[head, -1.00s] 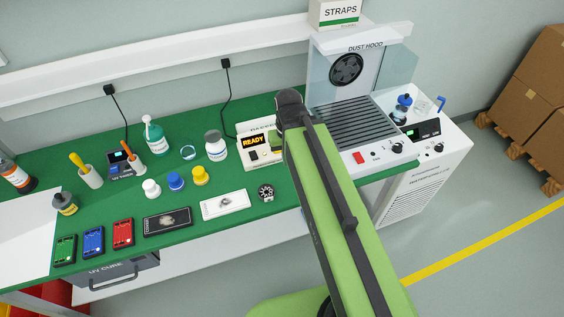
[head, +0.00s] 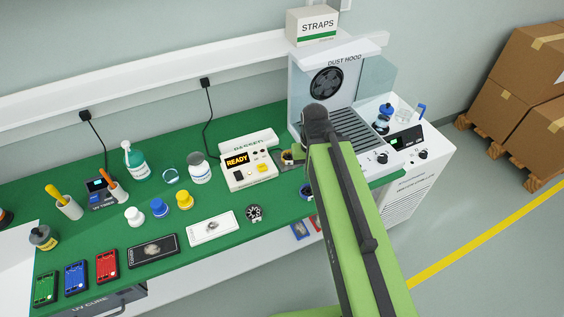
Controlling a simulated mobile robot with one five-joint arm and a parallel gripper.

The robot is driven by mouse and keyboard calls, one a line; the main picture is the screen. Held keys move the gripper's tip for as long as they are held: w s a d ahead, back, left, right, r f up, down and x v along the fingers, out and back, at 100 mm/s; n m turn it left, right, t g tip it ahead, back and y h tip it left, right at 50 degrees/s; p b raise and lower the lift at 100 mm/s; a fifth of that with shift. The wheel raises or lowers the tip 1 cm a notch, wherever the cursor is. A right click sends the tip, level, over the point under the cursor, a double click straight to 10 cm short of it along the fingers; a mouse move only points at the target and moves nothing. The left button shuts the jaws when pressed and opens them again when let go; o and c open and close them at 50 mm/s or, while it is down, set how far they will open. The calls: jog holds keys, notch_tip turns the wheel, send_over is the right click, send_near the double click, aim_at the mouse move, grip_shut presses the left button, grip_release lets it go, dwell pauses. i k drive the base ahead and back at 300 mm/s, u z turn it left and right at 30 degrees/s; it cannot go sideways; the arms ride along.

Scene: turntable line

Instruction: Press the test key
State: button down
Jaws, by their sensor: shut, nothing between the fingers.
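The white tester (head: 238,183) stands on the green bench beside my arm, with a lit display (head: 236,160) reading READY. A yellow key (head: 263,168) and small dark controls show on its sloped front, fully uncovered. I cannot read which of them is marked as the test key. My green arm reaches up from the bottom of the head view, and its dark upper end covers the bench just right of the tester.
A white bottle (head: 199,170) and a glass dish (head: 171,176) stand left of the tester. A round dark part (head: 254,213) lies in front of it, beside a white card (head: 213,229). Blue and yellow pots stand further left.

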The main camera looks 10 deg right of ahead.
aim_at(262, 167)
jog(key=z, duration=1.6)
jog(key=k, duration=1.85)
jog(key=u, duration=1.9)
jog(key=i, duration=1.5)
jog(key=u, duration=0.1)
